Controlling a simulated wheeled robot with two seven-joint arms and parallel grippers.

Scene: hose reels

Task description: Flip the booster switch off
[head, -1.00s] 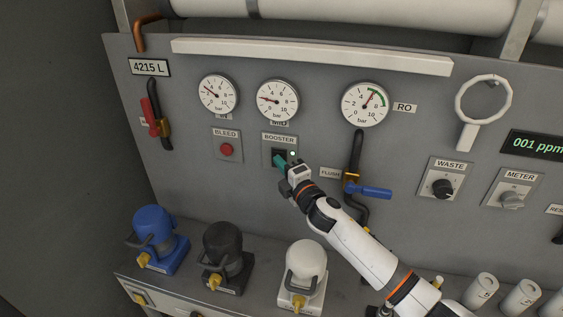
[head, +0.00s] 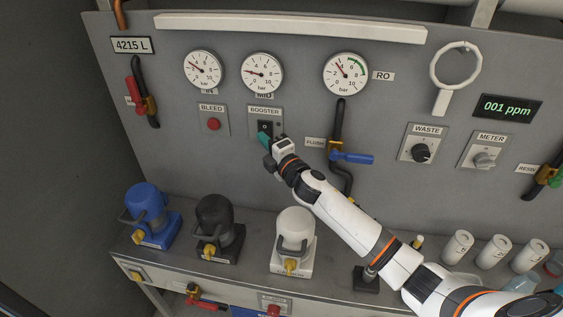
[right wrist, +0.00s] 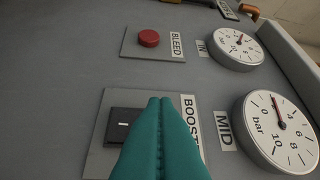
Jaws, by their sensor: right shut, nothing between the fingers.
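The booster switch (head: 265,126) is a black rocker on a grey plate under the BOOSTER label (head: 265,111). It also shows in the right wrist view (right wrist: 121,120), partly hidden by my fingers. My right gripper (head: 264,137) is shut and empty, its teal fingertips right at the switch's lower part in the head view. In the right wrist view the fingers (right wrist: 160,101) are pressed together over the switch plate's edge. I cannot tell whether they touch the rocker. No lit lamp shows beside the switch. My left gripper is not in view.
The red BLEED button (head: 213,124) is left of the switch. The blue-handled FLUSH valve (head: 352,158) is to the right, near my right arm. The RO gauge (head: 346,74) is above. Blue, black and white pumps (head: 296,232) stand on the shelf below.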

